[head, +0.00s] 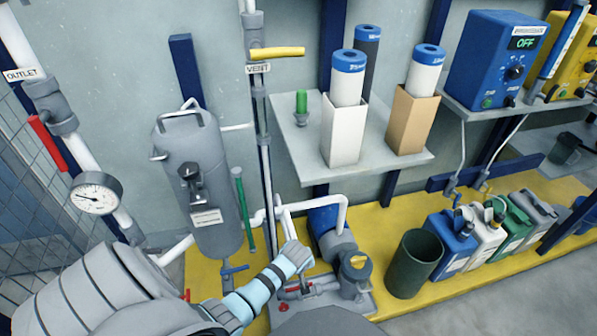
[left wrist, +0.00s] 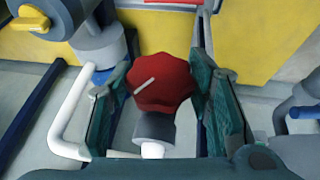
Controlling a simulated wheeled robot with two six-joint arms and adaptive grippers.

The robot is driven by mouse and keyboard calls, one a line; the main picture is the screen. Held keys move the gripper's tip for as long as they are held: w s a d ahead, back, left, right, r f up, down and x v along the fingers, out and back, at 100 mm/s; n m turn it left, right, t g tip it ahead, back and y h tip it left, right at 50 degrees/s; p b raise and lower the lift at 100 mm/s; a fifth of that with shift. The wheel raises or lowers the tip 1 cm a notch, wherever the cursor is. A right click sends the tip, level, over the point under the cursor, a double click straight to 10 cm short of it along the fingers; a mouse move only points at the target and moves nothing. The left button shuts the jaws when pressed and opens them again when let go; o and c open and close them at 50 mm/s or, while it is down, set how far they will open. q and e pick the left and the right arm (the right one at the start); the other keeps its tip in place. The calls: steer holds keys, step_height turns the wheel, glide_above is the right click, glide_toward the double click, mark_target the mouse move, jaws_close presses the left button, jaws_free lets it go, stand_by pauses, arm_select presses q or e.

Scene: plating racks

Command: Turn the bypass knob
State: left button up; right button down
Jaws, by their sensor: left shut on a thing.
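A red lobed knob (left wrist: 165,82) with a white pointer line sits on a grey stem in the middle of the left wrist view. The pointer line slants, its right end higher. My left gripper (left wrist: 163,92) has its dark green fingers on either side of the knob and is shut on it. In the head view my left arm reaches in low to the pump stand, and its hand (head: 296,258) hides most of the knob. No label for the knob is readable. My right gripper is not in view.
Close to the hand are white pipes (head: 341,214), a blue pump motor (head: 324,220) and a grey pump part with a yellow ring (head: 355,267). A dark green bin (head: 414,262) and several jugs stand to the right. A grey filter vessel (head: 195,170) stands to the left.

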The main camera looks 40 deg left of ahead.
arm_select(q)
steer(key=shift+w+g+y+p, duration=0.1)
steer(key=shift+g+y+p, duration=0.2)
steer(key=shift+g+y, duration=0.3)
steer(key=shift+f+m+g+y+b, duration=0.1)
steer(key=shift+m+g+y+b, duration=0.25)
steer(key=shift+g, duration=0.35)
steer(key=shift+w+d+g+y+b, duration=0.1)
steer(key=shift+g+y+b, duration=0.15)
steer(key=shift+g+b, duration=0.1)
steer(key=m+g+y+b, duration=0.1)
steer(key=g+y+b, duration=0.1)
steer(key=b, duration=0.2)
steer(key=shift+g+b, duration=0.25)
steer(key=shift+b, duration=0.1)
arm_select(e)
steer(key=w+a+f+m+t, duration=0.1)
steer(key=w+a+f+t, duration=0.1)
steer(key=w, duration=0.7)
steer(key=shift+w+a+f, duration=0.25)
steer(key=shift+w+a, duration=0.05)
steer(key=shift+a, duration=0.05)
arm_select(q)
steer(key=o, duration=1.2)
steer(key=shift+c, duration=0.2)
